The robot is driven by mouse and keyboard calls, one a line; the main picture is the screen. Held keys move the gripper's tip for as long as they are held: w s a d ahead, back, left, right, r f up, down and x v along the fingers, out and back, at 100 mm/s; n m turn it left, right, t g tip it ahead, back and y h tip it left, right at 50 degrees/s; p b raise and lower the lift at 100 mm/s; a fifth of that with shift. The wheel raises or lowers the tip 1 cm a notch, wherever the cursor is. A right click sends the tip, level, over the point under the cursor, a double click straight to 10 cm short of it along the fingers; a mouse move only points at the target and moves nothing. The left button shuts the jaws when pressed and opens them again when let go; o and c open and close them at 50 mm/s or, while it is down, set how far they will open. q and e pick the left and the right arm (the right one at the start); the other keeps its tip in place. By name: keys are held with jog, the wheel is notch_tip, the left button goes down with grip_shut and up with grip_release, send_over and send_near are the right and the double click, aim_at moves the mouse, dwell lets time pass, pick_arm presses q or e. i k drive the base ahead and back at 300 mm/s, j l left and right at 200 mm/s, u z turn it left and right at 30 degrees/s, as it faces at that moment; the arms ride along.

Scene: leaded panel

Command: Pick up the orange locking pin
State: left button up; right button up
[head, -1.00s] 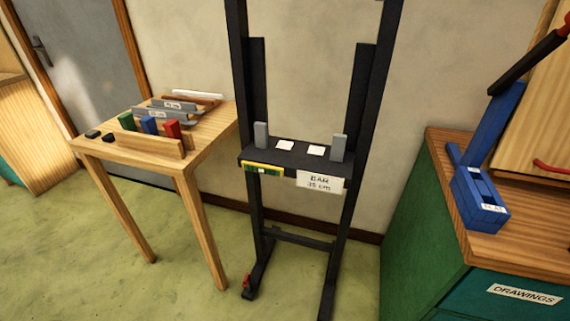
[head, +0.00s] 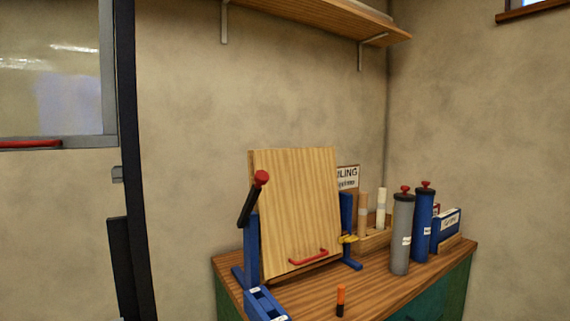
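A small upright pin with an orange upper part and a dark lower part (head: 341,300) stands on the wooden top of the green cabinet, near its front edge in the head view. It is apart from the things around it. Neither of my grippers shows in the head view, so I cannot see what they hold.
A wooden board (head: 297,205) with a red handle leans in a blue stand (head: 252,255) with a black, red-tipped lever. A grey cylinder (head: 402,235) and a blue cylinder (head: 424,220) stand at right on the wooden top (head: 375,290). A shelf (head: 330,17) hangs above.

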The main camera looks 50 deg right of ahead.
aim_at(341, 289)
jog(key=z, duration=1.45)
jog(key=l, duration=0.2)
